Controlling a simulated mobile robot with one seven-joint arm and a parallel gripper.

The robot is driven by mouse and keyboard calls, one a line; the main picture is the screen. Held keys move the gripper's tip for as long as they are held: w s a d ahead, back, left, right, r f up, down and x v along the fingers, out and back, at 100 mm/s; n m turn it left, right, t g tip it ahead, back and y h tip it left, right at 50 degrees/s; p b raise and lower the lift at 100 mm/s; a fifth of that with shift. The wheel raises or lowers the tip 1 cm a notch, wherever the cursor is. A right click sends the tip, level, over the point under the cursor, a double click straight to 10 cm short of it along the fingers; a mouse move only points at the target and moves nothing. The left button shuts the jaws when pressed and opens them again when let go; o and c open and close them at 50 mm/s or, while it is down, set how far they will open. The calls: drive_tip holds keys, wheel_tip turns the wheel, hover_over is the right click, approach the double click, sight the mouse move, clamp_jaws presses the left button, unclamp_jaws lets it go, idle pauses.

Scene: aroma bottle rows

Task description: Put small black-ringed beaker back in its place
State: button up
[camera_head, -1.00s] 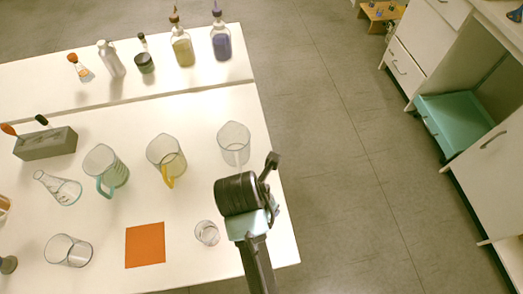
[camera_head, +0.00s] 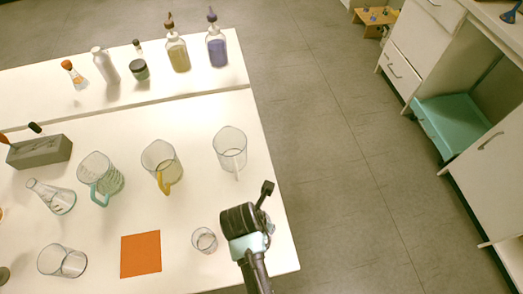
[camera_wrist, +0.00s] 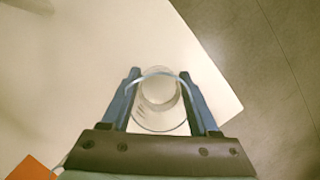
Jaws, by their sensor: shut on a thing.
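My gripper (camera_wrist: 160,80) is shut on a small clear beaker (camera_wrist: 158,118) in the wrist view, with one blue finger at each side. The beaker's open rim faces the camera, and no black ring can be made out on it. I cannot tell whether its base touches the table. In the head view my arm's end (camera_head: 243,222) is over the table's near right part and hides the fingers and the held beaker. Another small clear beaker (camera_head: 204,240) stands on the table just left of my arm.
An orange square (camera_head: 141,254) lies left of the small standing beaker. Behind are a large clear beaker (camera_head: 229,150), a yellow-handled jug (camera_head: 160,162) and a teal-handled jug (camera_head: 98,178). A conical flask (camera_head: 52,197) and another beaker (camera_head: 62,262) stand left. The table's right edge is close to my arm.

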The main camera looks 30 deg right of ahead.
drive_tip(key=shift+f, duration=0.15)
drive_tip(key=o, duration=1.4)
drive_tip(key=shift+o, duration=0.2)
